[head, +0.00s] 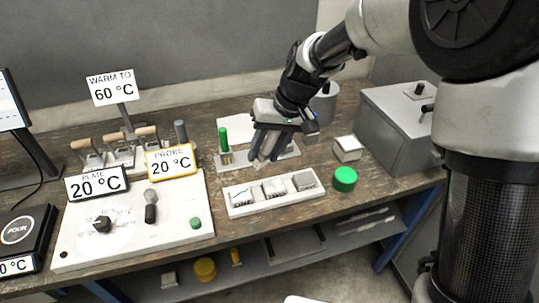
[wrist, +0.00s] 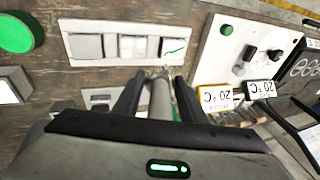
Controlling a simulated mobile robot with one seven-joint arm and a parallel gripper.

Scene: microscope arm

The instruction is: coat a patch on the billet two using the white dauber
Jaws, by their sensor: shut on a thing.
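My gripper (head: 268,156) is over the dauber rack (head: 290,152). In the wrist view its two dark fingers (wrist: 159,82) are shut on a pale upright shaft, the white dauber (wrist: 160,100). I cannot tell whether its lower end is still seated in the rack. The white tray (head: 278,206) in front of the rack holds three grey billets in a row. The middle one, which I take as billet two (head: 274,187), also shows in the wrist view (wrist: 132,46). The left billet (head: 242,196) carries a thin green line. A green-handled dauber (head: 224,140) stands at the rack's left end.
A green round button (head: 344,179) stands right of the tray, with a small white-topped block (head: 347,148) behind it. A grey box (head: 400,125) fills the right. A control panel (head: 130,225) with a knob and 20 °C signs lies left.

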